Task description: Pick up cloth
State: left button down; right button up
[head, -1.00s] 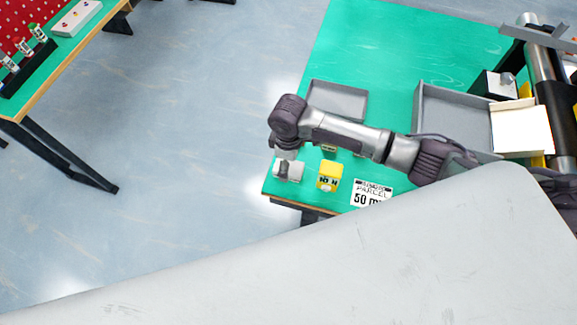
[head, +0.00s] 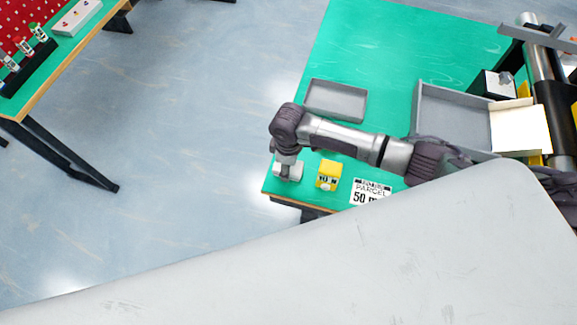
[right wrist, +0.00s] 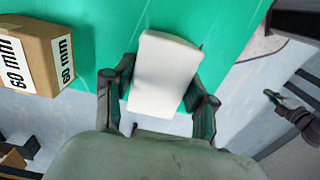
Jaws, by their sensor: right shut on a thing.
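The cloth (head: 291,170) is a white, folded, block-like piece at the near left corner of the green table. In the right wrist view the cloth (right wrist: 165,70) is a pale slab between the two fingers. My right gripper (right wrist: 160,80) is shut on it, with one finger at each side. In the head view my right gripper (head: 285,173) points down at the cloth, and its fingers are hard to make out. I cannot tell whether the cloth is clear of the tabletop. My left gripper does not show in the head view.
A yellow box (head: 328,176) and a parcel label reading 50 (head: 371,191) are right of the cloth. A cardboard box marked 60 mm (right wrist: 35,55) is close by at left. A shallow grey tray (head: 336,100) and larger grey tray (head: 450,115) lie farther back.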

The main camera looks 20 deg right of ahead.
notch_tip(320, 180, up, 10)
jog(key=shift+b, duration=0.7)
jog(key=o, duration=0.5)
jog(key=shift+c, duration=0.2)
jog(key=c, duration=0.3)
